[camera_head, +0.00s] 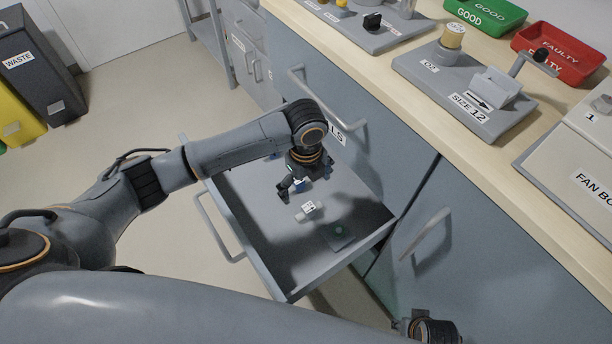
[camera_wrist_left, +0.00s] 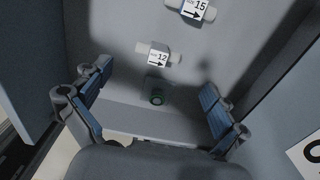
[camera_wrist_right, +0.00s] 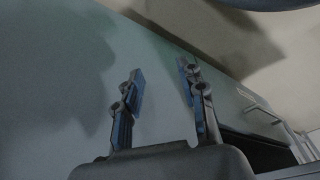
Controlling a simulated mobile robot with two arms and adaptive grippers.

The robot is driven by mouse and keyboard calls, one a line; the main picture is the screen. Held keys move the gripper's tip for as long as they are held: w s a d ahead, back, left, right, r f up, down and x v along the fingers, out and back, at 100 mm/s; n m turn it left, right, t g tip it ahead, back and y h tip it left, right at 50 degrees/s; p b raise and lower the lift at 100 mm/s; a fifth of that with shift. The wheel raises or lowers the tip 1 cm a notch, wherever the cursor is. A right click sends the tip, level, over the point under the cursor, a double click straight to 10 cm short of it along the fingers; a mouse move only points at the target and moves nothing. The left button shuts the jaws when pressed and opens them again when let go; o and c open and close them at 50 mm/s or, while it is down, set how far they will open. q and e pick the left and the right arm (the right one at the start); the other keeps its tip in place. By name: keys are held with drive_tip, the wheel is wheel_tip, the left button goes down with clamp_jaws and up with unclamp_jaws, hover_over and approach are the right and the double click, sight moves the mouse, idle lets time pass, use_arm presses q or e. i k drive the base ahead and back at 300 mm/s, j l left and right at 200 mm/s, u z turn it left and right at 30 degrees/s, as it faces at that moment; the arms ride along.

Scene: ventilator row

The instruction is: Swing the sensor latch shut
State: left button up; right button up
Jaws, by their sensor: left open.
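On the bench, a grey stand labelled O2 and SIZE 12 (camera_head: 470,112) carries a yellow-topped cylinder (camera_head: 452,38) and a pale block (camera_head: 494,88). A grey lever with a dark knob (camera_head: 541,56), which looks like the sensor latch, sticks up beside the block; how far it is open is unclear. My left gripper (camera_head: 291,188) is open and empty over the open drawer (camera_head: 285,240), away from the stand; its fingers show apart in the left wrist view (camera_wrist_left: 152,97). My right gripper is open and empty in the right wrist view (camera_wrist_right: 160,88); the head view shows only part of it, low down.
A green GOOD tray (camera_head: 486,14), a red FAULTY tray (camera_head: 558,54) and a fan box (camera_head: 580,165) stand on the bench.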

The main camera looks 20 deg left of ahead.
sight(541, 55)
drive_tip(key=k+l, duration=0.2)
drive_tip(key=k, duration=0.3)
drive_tip(key=k+l, duration=0.2)
drive_tip(key=k, duration=0.25)
